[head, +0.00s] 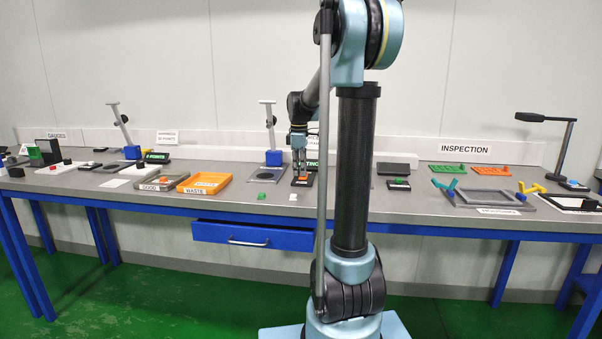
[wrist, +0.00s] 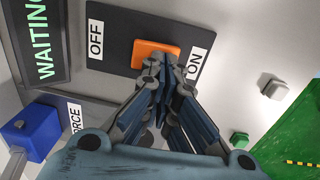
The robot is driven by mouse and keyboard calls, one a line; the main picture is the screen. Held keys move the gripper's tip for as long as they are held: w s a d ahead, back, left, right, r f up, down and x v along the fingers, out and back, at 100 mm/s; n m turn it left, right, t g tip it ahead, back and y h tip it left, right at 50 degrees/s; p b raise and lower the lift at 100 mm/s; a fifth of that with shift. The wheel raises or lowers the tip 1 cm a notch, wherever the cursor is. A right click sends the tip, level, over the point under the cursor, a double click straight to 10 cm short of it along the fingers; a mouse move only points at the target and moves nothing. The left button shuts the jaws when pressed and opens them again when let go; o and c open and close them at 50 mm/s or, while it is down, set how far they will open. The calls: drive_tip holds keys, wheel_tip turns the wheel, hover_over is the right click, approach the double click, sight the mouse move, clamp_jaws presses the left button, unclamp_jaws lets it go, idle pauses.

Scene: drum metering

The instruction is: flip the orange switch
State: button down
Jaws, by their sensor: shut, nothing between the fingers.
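The orange switch (wrist: 156,48) sits on a dark plate (wrist: 120,55) between an OFF label and an ON label in the wrist view. My gripper (wrist: 160,62) is shut and empty, its fingertips over the lower edge of the switch, on the side towards the ON label. I cannot tell whether the tips touch it, and they hide part of it. In the head view my gripper (head: 300,170) points down over the switch plate (head: 303,181) on the bench; little of the switch shows there.
A display reading WAITING (wrist: 40,40) and a blue block (wrist: 30,130) are beside the plate. A small green block (head: 262,196) and a pale block (head: 293,197) lie near the bench's front edge. An orange WASTE tray (head: 204,183) stands to the left.

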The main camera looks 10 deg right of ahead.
sight(299, 178)
drive_tip(key=shift+w+d+r, duration=0.15)
drive_tip(key=shift+w+d, duration=0.05)
drive_tip(key=shift+w, duration=0.3)
wheel_tip(299, 178, up, 14)
drive_tip(key=s, duration=0.2)
drive_tip(key=shift+s+a+f, duration=0.2)
drive_tip(key=shift+a, duration=0.25)
idle(0.3)
